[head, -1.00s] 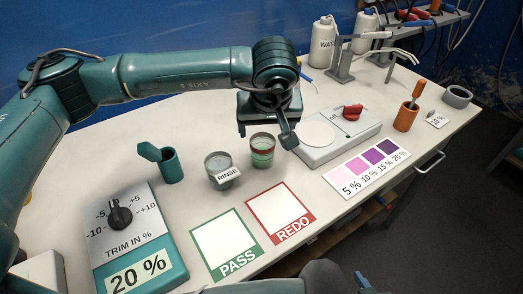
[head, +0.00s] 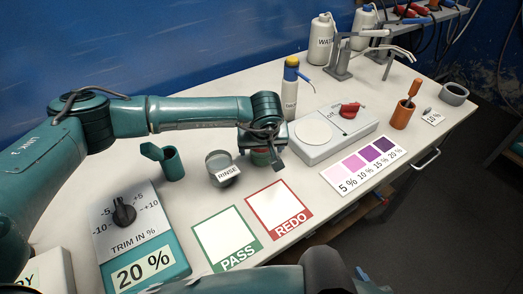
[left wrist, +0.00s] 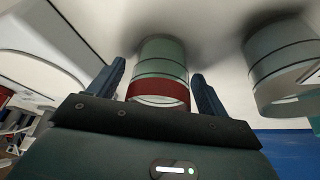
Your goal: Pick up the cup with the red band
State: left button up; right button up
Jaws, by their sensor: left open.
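The cup with the red band (left wrist: 158,75) stands on the table. In the left wrist view it lies between the two fingers of my left gripper (left wrist: 160,90), which is open around it with a gap visible at the fingertips. My right gripper is not clearly in view.
The RINSE cup (head: 222,167) stands just left of the red-banded cup and also shows in the left wrist view (left wrist: 284,65). A white device with a round plate (head: 335,137) is to the right. PASS (head: 225,237) and REDO (head: 279,208) cards lie in front.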

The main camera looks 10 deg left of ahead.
pick_arm(q)
jog(key=shift+r, duration=0.1)
jog(key=c, duration=1.2)
